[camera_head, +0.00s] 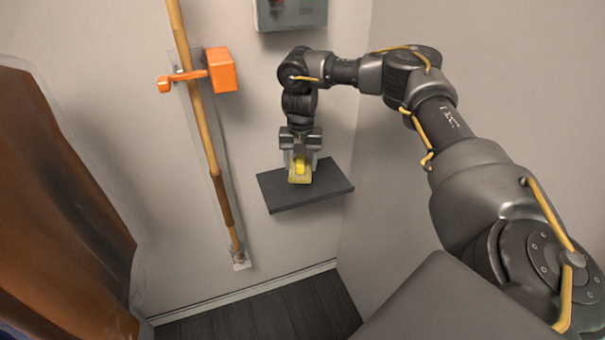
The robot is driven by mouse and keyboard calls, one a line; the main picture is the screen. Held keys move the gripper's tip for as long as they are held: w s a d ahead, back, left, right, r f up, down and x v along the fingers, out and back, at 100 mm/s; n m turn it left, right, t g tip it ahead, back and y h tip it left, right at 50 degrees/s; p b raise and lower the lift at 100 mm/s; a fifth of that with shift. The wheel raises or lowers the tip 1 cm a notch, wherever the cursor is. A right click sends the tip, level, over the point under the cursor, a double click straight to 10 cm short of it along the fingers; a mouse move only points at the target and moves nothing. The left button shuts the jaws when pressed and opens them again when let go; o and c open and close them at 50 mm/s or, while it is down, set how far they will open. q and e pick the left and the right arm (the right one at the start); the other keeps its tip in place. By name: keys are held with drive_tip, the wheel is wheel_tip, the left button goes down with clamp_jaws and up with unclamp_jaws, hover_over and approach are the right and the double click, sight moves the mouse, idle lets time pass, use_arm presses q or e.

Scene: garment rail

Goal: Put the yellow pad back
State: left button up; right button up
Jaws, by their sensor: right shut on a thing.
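The yellow pad (300,174) is a small yellow block with a brighter raised part on top. My right gripper (300,160) is shut on it, pointing down, with a finger on each side. The pad is over the dark shelf (327,184) on the back wall, near the middle of its surface. I cannot tell whether the pad touches the shelf or hangs just above it. My left gripper is not in view.
A wooden pole (205,130) stands in a wall holder left of the shelf, with an orange clamp and orange block (222,70). A grey box (290,12) is on the wall above. Brown garments (60,200) hang at the left. The shelf is otherwise bare.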

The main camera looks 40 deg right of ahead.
drive_tip(key=f, duration=0.1)
drive_tip(key=w+d+f, duration=0.1)
drive_tip(key=f, duration=0.1)
drive_tip(key=w+d+f+p, duration=0.1)
drive_tip(key=shift+w+d+f, duration=0.25)
drive_tip(key=shift+f, duration=0.05)
drive_tip(key=shift+d+f, duration=0.1)
drive_tip(key=shift+f, duration=0.2)
wheel_tip(320, 180, down, 2)
drive_tip(key=shift+f+p, duration=0.1)
drive_tip(key=shift+p, duration=0.55)
drive_tip(key=shift+w+f, duration=0.1)
drive_tip(key=shift+f, duration=0.2)
drive_tip(key=o, duration=1)
drive_tip(key=shift+c, duration=0.2)
drive_tip(key=shift+r, duration=0.1)
wheel_tip(320, 180, up, 7)
drive_tip(key=shift+r+b, duration=0.2)
drive_tip(key=shift+b, duration=0.65)
